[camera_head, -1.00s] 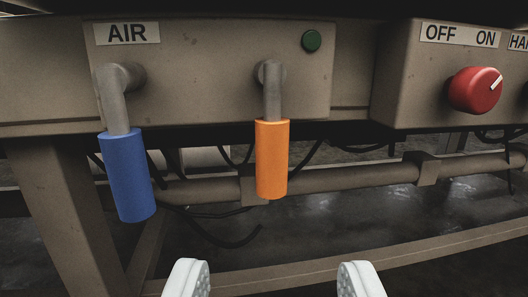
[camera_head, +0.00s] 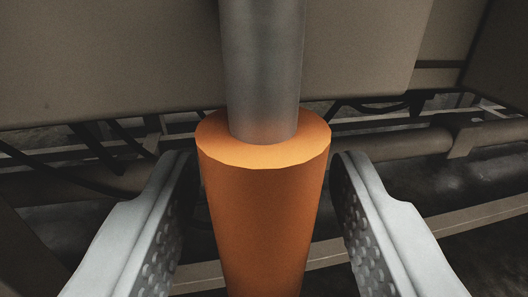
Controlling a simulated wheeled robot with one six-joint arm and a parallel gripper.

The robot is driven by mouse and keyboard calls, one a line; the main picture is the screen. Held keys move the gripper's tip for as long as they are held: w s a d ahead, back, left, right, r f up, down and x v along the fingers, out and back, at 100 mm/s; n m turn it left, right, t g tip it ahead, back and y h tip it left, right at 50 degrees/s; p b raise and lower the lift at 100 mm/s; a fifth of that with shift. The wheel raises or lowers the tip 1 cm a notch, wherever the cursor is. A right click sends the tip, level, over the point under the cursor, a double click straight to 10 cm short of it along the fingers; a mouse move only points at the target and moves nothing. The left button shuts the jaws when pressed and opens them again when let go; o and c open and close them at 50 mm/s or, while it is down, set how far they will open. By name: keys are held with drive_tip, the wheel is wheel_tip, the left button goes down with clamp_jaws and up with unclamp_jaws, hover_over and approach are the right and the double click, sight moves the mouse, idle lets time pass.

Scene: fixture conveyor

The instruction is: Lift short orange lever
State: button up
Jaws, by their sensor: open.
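The short orange lever (camera_head: 264,215) hangs down in the middle of the view, its orange grip below a grey metal rod (camera_head: 262,70). My gripper (camera_head: 264,165) is open, with one white finger on each side of the orange grip. A dark gap shows between the grip and each finger, so neither finger appears to touch it. The lower end of the grip runs out of the bottom of the picture. The rod's upper joint is out of view.
The brown panel box (camera_head: 120,60) stands behind the rod and fills the upper view. A horizontal pipe (camera_head: 400,145) and dark cables run behind the lever. A beam (camera_head: 470,217) crosses low at the right.

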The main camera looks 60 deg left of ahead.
sight(293, 230)
drive_tip(key=shift+a, duration=0.1)
clamp_jaws()
drive_tip(key=shift+r, duration=0.1)
drive_tip(key=shift+s+d+r+n+g+h, duration=0.15)
drive_tip(key=shift+d+r+g+h, duration=0.25)
drive_tip(key=shift+h, duration=0.45)
drive_tip(key=shift+s+d+r+n+g+h, duration=0.15)
drive_tip(key=shift+d+r+g+h, duration=0.3)
drive_tip(key=shift+h, duration=0.45)
drive_tip(key=shift+s+d+r+n+g+h, duration=0.2)
drive_tip(key=shift+d+g+h, duration=0.3)
drive_tip(key=shift+h, duration=0.35)
drive_tip(key=shift+r, duration=0.1)
unclamp_jaws()
